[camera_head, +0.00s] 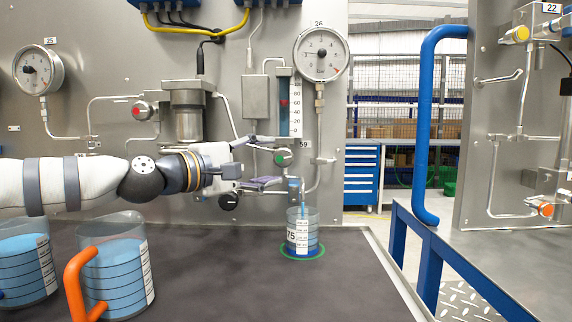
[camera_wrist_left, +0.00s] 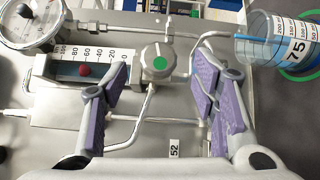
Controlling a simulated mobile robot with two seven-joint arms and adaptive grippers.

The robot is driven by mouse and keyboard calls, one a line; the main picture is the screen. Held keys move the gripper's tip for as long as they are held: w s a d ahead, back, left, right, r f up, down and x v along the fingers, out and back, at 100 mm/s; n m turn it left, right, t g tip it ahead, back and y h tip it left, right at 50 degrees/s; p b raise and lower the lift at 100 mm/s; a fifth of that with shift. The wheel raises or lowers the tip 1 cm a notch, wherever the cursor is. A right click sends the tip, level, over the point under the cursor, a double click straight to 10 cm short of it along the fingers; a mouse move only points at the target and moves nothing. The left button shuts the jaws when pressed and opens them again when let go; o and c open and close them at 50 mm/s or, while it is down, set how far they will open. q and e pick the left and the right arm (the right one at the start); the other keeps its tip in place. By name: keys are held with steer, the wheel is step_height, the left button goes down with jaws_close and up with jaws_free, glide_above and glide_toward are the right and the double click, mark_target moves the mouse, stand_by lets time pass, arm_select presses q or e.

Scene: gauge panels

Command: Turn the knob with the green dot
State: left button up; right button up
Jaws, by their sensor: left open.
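The grey knob with the green dot (camera_head: 282,158) is on the metal panel below the sight gauge. In the left wrist view the knob (camera_wrist_left: 158,64) faces me, its green dot near the centre. My left gripper (camera_head: 284,163) comes in from the left, its fingers spread above and below the knob. In the wrist view the purple-padded fingers (camera_wrist_left: 163,75) lie on either side of the knob with gaps, and nothing is held. I cannot tell how far the fingertips are from the panel. My right gripper is not in view.
A beaker marked 75 (camera_head: 302,234) stands below the knob under a thin spout. A black knob (camera_head: 229,201) and a red-dotted knob (camera_head: 140,110) are nearby. A round gauge (camera_head: 321,53) is above. Larger beakers of blue liquid (camera_head: 115,278) stand at front left.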

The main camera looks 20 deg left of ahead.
mark_target(280, 158)
arm_select(q)
steer(key=x, duration=0.5)
steer(key=shift+w+d, duration=0.1)
steer(key=shift+w, duration=0.05)
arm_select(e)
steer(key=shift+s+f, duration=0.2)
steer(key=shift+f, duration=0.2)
arm_select(q)
steer(key=shift+r, duration=0.1)
steer(key=shift+c, duration=0.3)
steer(key=c, duration=1.1)
steer(key=shift+s+r+m+g+p, duration=0.3)
steer(key=shift+r+m+g+p, duration=0.15)
steer(key=shift+r+p, duration=0.45)
steer(key=shift+w+f+m+g+y+p, duration=0.15)
steer(key=shift+f+m+g+y+p, duration=0.1)
steer(key=shift+f+m+y+p, duration=0.4)
steer(key=shift+w+f, duration=0.1)
steer(key=shift+f, duration=0.25)
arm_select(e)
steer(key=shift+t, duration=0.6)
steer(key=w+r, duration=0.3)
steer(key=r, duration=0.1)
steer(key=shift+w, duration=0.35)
